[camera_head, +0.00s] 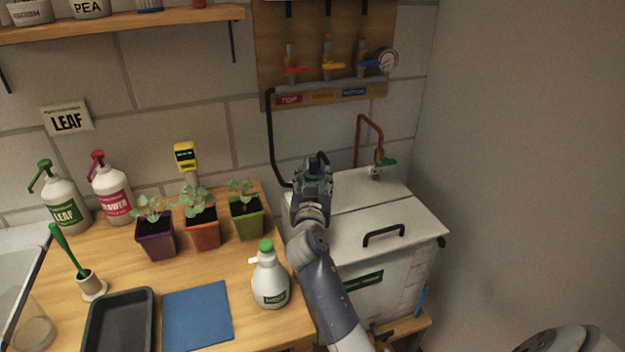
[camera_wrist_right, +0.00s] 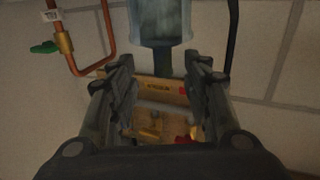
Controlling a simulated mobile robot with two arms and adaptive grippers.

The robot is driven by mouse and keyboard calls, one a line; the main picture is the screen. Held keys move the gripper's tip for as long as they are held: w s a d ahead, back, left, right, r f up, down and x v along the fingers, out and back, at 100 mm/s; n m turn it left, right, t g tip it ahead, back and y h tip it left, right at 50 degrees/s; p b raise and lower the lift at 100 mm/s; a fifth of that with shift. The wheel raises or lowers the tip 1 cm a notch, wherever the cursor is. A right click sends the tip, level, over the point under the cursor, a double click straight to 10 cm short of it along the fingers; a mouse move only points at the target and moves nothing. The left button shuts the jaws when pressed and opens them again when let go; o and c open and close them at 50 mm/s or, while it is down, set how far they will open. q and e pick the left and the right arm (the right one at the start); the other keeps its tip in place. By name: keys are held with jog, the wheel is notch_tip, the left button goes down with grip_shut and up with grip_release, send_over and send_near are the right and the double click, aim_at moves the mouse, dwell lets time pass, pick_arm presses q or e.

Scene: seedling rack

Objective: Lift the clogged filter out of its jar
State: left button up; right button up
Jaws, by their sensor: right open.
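A bluish, see-through cylinder that looks like the filter jar (camera_wrist_right: 160,25) is at the top edge of the right wrist view, partly cut off. A dark stem shows at its lower end. I cannot make out a separate filter inside it. My right gripper (camera_head: 315,163) is over the back left of the white lidded tank (camera_head: 385,222), and it hides the jar in the head view. In the wrist view the right gripper (camera_wrist_right: 160,85) has its two fingers spread with nothing between them. The jar is beyond the fingertips, apart from them. My left gripper is not in view.
A valve board (camera_head: 330,45) with a gauge hangs behind. A copper pipe (camera_head: 370,125) with a green valve rises right of the gripper. A black hose (camera_head: 272,140) runs on its left. Potted seedlings and a spray bottle (camera_head: 270,277) stand on the bench.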

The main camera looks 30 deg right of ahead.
aim_at(313, 166)
jog(key=shift+w+d, duration=0.35)
jog(key=shift+w, duration=0.2)
jog(key=shift+w+d+r, duration=0.15)
jog(key=shift+w+r, duration=0.05)
jog(key=shift+w, duration=0.1)
jog(key=p+x, duration=0.1)
jog(key=x, duration=0.2)
jog(key=shift+w+r, duration=0.15)
jog(key=shift+w+d+p, duration=0.3)
jog(key=shift+w, duration=0.25)
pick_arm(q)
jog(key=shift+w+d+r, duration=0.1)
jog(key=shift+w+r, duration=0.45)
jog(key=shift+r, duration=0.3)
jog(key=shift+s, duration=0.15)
pick_arm(e)
grip_shut()
